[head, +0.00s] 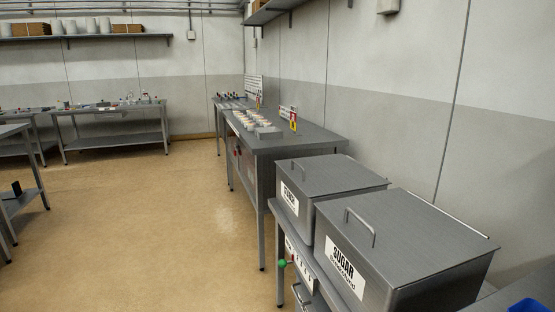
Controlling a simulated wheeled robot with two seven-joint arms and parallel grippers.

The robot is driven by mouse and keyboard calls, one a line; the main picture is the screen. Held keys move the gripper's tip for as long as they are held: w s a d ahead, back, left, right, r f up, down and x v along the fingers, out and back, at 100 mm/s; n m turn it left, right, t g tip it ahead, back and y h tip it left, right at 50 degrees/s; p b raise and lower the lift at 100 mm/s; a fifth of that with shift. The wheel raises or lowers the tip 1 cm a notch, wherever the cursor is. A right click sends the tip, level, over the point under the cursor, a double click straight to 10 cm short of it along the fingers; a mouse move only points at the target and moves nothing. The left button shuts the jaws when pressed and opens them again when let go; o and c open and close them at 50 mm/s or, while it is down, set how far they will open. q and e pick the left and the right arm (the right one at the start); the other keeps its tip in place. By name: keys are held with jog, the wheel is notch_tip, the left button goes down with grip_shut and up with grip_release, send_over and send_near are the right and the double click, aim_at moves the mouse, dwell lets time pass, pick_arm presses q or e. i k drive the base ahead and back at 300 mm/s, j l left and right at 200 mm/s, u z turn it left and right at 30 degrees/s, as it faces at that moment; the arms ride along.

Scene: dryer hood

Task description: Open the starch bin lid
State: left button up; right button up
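Two grey metal bins stand side by side on a bench at the right in the head view. The farther bin (300,210) has a label (289,199) too small and slanted to read surely; it may be the starch bin. Neither of my grippers is in view.
A green knob (282,264) sticks out at the bench front below the bins. A steel table (310,138) with small items stands beyond them. A blue object (530,306) shows at the lower right corner. The tan floor (150,230) left of the bins is clear.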

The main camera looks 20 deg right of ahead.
aim_at(320, 176)
jog(key=i+z, duration=0.25)
jog(key=i, duration=0.25)
jog(key=i+j+z, duration=0.2)
jog(key=i, duration=0.35)
jog(key=i+j+z, duration=0.25)
jog(key=i, duration=0.25)
jog(key=i+j+z, duration=0.25)
jog(key=z, duration=0.15)
jog(key=i+j+z, duration=0.55)
jog(key=j+z, duration=0.25)
jog(key=i+j+z, duration=0.15)
jog(key=j+z, duration=0.25)
jog(key=i+j+z, duration=0.1)
jog(key=j+z, duration=0.35)
